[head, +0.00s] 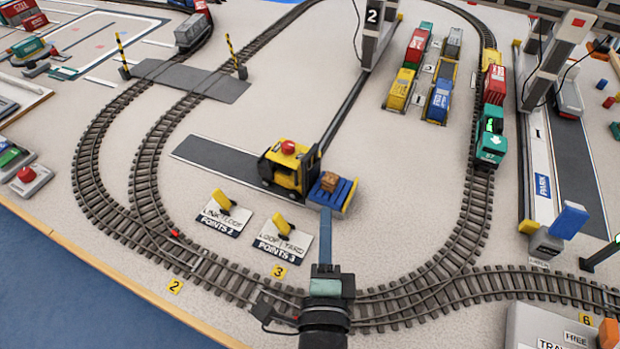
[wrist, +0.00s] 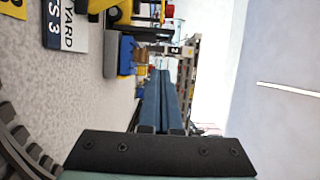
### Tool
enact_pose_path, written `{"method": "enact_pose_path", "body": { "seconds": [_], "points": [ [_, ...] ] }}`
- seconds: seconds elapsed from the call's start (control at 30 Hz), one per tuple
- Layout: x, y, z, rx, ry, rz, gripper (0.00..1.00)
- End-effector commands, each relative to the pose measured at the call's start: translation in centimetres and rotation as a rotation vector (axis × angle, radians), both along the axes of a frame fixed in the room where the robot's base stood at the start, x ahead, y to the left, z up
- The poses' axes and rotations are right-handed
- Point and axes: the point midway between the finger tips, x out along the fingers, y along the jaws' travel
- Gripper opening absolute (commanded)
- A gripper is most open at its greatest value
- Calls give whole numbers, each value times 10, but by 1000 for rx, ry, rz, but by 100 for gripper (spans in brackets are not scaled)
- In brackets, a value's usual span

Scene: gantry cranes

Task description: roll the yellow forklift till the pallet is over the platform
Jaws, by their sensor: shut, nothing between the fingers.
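The yellow forklift (head: 288,168), with a red knob on top, stands at the right end of a dark strip (head: 212,160) in the head view. A blue slatted pallet (head: 346,186) with a brown box (head: 330,181) on it sits at its front, on the right. In the wrist view, my gripper (wrist: 161,73) points past the forklift (wrist: 118,14), seen sideways.
Oval track (head: 100,190) rings the area. A green locomotive (head: 490,138) stands on the right track. The floor right of the pallet is clear.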

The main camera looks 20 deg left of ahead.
Motion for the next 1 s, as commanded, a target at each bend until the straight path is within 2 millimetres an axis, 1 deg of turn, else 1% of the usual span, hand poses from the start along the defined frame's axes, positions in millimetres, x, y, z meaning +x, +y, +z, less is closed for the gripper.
{"method": "enact_pose_path", "body": {
  "seconds": [0.03,0.3,0.4,0.6,1.0],
  "points": [
    [10,3,4,0,-2,0,0],
    [54,18,3,-2,-3,-1,0],
    [58,36,4,-2,0,2,0],
    [65,51,2,-1,1,0,0],
    [66,54,0,-2,-2,-1,0]
  ]
}}
